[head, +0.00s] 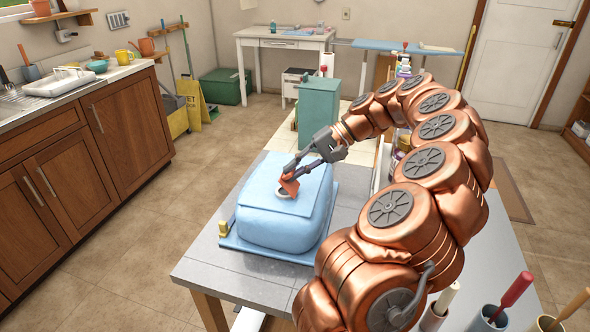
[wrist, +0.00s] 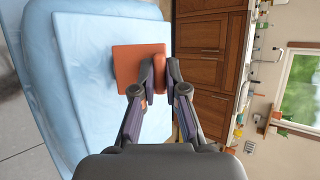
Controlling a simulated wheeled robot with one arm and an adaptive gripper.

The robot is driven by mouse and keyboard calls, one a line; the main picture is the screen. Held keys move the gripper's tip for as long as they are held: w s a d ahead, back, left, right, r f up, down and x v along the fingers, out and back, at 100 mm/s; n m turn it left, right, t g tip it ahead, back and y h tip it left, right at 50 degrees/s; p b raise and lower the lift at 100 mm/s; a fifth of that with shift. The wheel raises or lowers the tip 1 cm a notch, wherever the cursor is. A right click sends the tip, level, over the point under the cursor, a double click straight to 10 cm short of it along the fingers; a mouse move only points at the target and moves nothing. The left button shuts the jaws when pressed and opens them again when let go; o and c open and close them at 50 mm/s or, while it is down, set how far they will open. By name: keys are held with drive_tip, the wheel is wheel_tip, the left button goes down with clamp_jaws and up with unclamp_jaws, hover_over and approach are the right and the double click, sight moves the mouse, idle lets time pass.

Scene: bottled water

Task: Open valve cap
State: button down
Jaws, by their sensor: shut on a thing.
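The valve cap (head: 289,186) is an orange-red square plate. It stands tilted above a white ring (head: 281,194) on top of a light blue container (head: 262,228). In the wrist view the cap (wrist: 128,68) shows at the fingertips, over the blue container (wrist: 85,50). My gripper (head: 294,172) reaches down from the upper right with its fingertips at the cap. In the wrist view my gripper (wrist: 160,76) is shut on an orange part of the cap between its fingers. The ring is hidden in the wrist view. I cannot tell whether the cap still touches it.
The container rests on a blue tray (head: 262,251) on a grey table (head: 205,264). A small yellow object (head: 223,228) sits at the tray's left edge. Screwdriver-like tools (head: 512,292) stand in cups at the lower right. Open floor lies left of the table.

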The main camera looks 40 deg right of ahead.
drive_tip(key=c, duration=1.2)
unclamp_jaws()
drive_tip(key=v, duration=0.7)
drive_tip(key=shift+d+r, duration=0.15)
drive_tip(key=shift+o, duration=0.3)
drive_tip(key=shift+s, duration=0.1)
